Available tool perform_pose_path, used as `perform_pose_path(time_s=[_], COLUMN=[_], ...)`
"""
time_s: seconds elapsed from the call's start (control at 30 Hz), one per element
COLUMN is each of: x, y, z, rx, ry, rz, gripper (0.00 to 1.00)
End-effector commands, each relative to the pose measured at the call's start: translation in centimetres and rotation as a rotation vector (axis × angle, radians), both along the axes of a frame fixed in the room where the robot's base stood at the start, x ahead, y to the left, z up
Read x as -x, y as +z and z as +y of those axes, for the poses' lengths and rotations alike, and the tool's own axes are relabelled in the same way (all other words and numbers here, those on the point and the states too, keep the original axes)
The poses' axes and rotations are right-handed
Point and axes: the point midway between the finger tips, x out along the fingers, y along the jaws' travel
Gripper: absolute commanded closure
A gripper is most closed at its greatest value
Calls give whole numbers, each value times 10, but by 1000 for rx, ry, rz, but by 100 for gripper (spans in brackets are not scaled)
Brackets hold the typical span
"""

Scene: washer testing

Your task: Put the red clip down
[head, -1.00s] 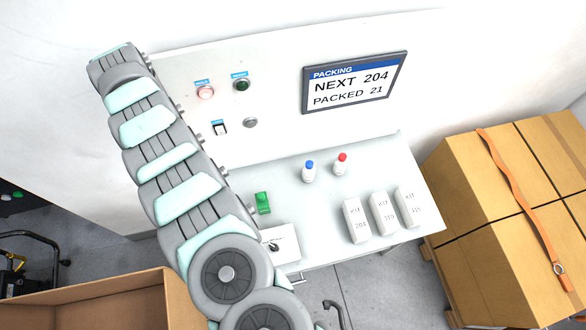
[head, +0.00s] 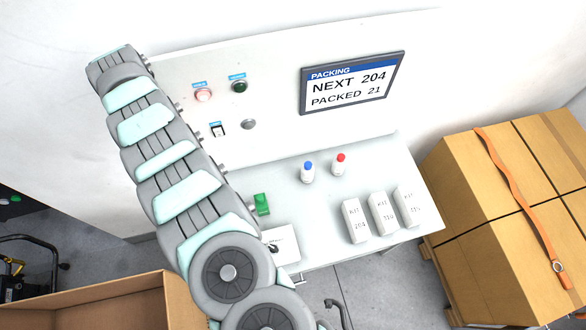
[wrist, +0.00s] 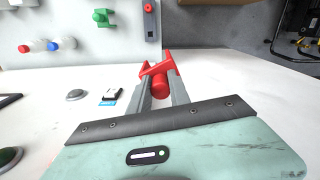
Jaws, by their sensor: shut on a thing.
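The red clip (wrist: 158,74) is in the wrist view, held between the two fingers of my gripper (wrist: 160,88). My gripper is shut on it. In the head view my arm hides the gripper and the red clip. A green clip (head: 262,204) stands on the white table (head: 315,232) near its left side; it also shows in the wrist view (wrist: 102,18). I cannot tell how far the red clip is above any surface.
Blue-capped (head: 308,173) and red-capped (head: 339,165) bottles stand mid-table. White boxes, including KIT 204 (head: 355,222), line the front right. A white box with a dark knob (head: 284,245) is at the front left. Stacked cartons (head: 480,220) stand right of the table, an open carton (head: 100,308) lower left.

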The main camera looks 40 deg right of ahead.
Motion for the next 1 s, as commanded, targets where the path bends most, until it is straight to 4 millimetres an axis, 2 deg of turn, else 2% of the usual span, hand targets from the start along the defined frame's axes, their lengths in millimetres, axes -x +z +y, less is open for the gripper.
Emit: perform_pose_path(time_s=[0.53, 1.0], x=[4, -1], y=[0, -2], z=[-4, -9], rx=[1, 3], ry=[-11, -23], rz=[1, -5], gripper=[100, 100])
